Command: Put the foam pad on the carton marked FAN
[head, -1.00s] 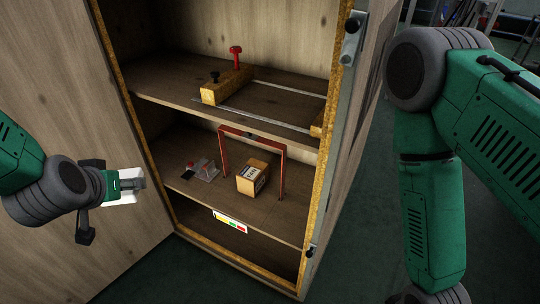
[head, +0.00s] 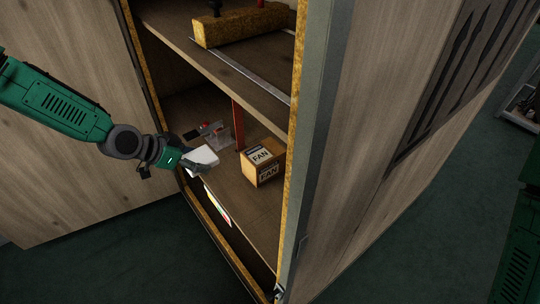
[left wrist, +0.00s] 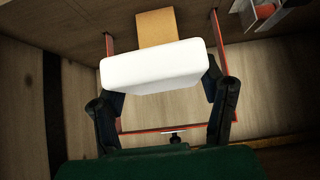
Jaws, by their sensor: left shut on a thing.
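The foam pad (head: 202,159) is a white block held in my left gripper (head: 186,165), at the front edge of the middle shelf. The left wrist view shows the pad (left wrist: 154,67) between the two dark fingers of the gripper (left wrist: 165,90), which is shut on it. The carton marked FAN (head: 264,165) is a small tan box with FAN labels. It stands on the shelf to the right of the pad, apart from it in the head view. In the left wrist view a tan carton (left wrist: 155,26) shows beyond the pad, partly hidden by it. My right gripper is out of view.
A red frame (head: 238,124) stands on the middle shelf (head: 232,190) beside the carton. A grey metal fixture (head: 216,135) sits left of it. The upper shelf (head: 235,65) holds a wooden block (head: 240,25). The cabinet's right side wall (head: 365,130) stands close beyond the carton.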

